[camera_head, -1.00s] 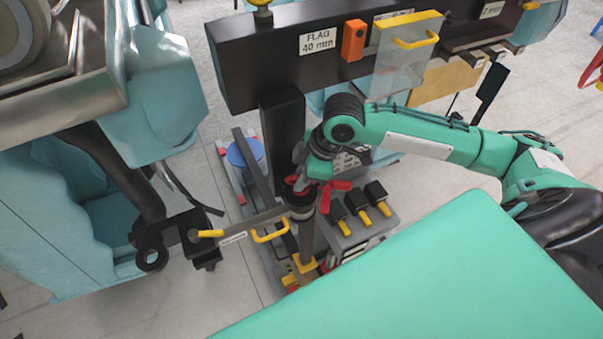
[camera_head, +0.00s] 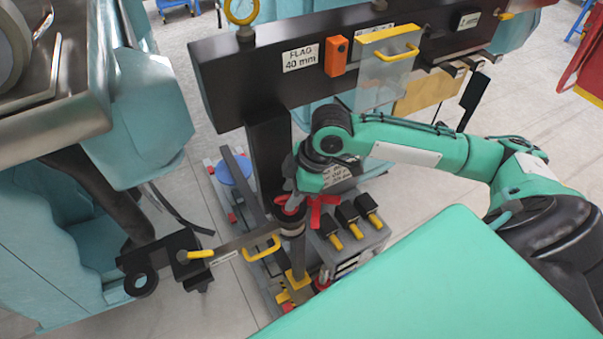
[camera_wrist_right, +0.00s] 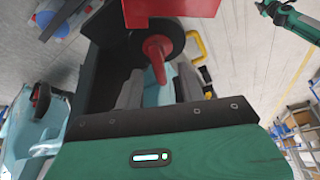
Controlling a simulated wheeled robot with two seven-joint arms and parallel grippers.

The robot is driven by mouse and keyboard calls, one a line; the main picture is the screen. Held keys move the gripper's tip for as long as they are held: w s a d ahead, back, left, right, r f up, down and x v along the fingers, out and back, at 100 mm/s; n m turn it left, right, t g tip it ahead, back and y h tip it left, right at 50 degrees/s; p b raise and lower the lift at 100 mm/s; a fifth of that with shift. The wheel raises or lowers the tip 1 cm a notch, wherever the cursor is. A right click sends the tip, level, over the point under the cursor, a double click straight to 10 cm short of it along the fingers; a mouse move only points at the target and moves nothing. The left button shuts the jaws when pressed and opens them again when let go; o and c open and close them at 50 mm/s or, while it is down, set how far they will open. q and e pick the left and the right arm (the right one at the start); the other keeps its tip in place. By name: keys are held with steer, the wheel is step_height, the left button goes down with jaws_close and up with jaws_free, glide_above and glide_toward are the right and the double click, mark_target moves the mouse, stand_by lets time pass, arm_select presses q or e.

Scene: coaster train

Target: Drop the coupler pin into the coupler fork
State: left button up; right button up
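My right gripper (camera_head: 290,203) is at the red handle (camera_head: 318,207) on top of a dark upright post (camera_head: 297,250). In the right wrist view, its two grey fingers (camera_wrist_right: 159,92) stand apart, with the red handle's tapered end (camera_wrist_right: 157,55) in the gap and a black disc behind. At left, a dark bracket with a ring (camera_head: 140,284), possibly the coupler fork, hangs below the teal car. A yellow-ended piece (camera_head: 200,254), possibly the coupler pin, lies at the bracket. I cannot tell how it is seated. My left gripper is out of view.
A grey bar with a yellow loop handle (camera_head: 262,250) spans from bracket to post. A black beam labelled "FLAG 40 mm" (camera_head: 301,55) crosses behind my right arm. Several black blocks with yellow ends (camera_head: 348,218) sit right of the post. Open floor shows at lower left.

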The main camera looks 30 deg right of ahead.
steer(key=b+v, duration=0.2)
steer(key=v, duration=1.1)
steer(key=shift+b, duration=0.3)
steer(key=shift+a+f, duration=0.1)
